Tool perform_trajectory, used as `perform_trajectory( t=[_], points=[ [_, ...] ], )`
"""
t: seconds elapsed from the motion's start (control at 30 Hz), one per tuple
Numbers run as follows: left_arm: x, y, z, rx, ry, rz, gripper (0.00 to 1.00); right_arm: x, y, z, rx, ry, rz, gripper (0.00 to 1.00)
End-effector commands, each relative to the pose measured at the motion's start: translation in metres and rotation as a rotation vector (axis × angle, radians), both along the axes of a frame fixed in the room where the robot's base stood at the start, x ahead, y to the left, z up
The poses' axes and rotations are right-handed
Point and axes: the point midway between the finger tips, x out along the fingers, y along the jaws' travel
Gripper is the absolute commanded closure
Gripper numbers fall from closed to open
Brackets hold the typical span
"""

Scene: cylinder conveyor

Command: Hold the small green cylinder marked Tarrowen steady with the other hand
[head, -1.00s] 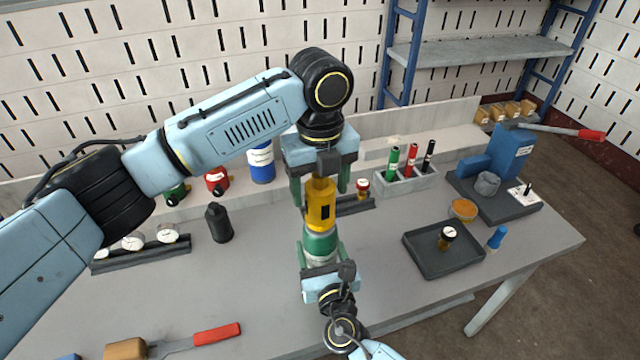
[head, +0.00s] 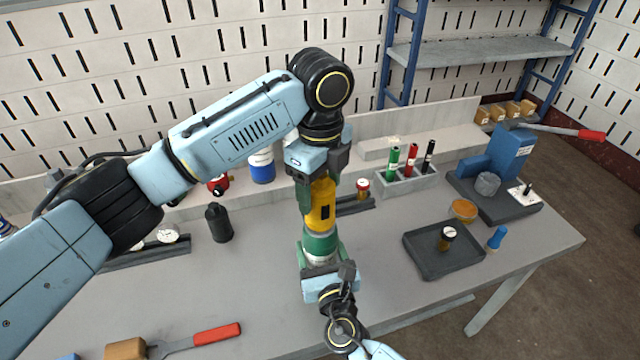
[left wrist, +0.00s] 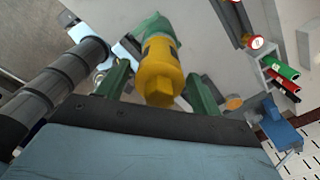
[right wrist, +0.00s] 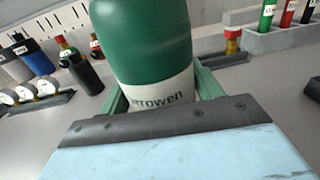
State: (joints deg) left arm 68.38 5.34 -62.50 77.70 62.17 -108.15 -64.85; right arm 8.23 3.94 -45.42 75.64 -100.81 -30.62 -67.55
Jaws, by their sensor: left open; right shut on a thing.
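The green cylinder (head: 320,243) stands upright with a yellow top (head: 321,205) that has a dark slot. My right gripper (head: 321,256) is shut on the cylinder's lower part from the near side. My left gripper (head: 320,190) points down from above, open, with its fingers on either side of the yellow top. In the left wrist view the yellow top (left wrist: 158,72) sits between the spread green fingers, with gaps visible beside it.
A dark tray (head: 425,264) with a small yellow-brown cylinder is at right. A grey rack (head: 405,184) holds green, red and black cylinders. A black bottle (head: 218,222) stands left. A red-handled tool (head: 217,334) lies at the front. The table between is clear.

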Motion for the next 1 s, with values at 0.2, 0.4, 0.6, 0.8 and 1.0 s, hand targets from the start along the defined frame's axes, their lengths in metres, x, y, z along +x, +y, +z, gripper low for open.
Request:
perform_trajectory(
  t=[0.2, 0.4, 0.6, 0.8, 1.0],
  points=[
    [-0.0005, -0.0009, -0.0004, -0.002, 0.001, 0.258, 0.34, -0.0003, -0.0002, -0.0006, 0.0, 0.001, 0.0, 0.63],
    [-0.0002, -0.0004, -0.0003, -0.001, 0.001, 0.471, 0.34, -0.0003, -0.0002, -0.0006, 0.0, 0.001, 0.0, 0.63],
    [-0.0001, -0.0001, 0.0, 0.0, 0.0, 0.506, 0.34, -0.0003, -0.0002, -0.0006, 0.0, 0.001, 0.0, 0.63],
    [-0.0002, -0.0002, -0.0001, -0.001, 0.001, 0.522, 0.34, -0.0003, -0.0001, -0.0006, 0.0, 0.001, 0.0, 0.63],
    [-0.0008, -0.0012, -0.0006, -0.002, 0.003, 0.758, 0.34, -0.0003, -0.0001, -0.0006, 0.0, 0.001, 0.0, 0.63]
  ],
)
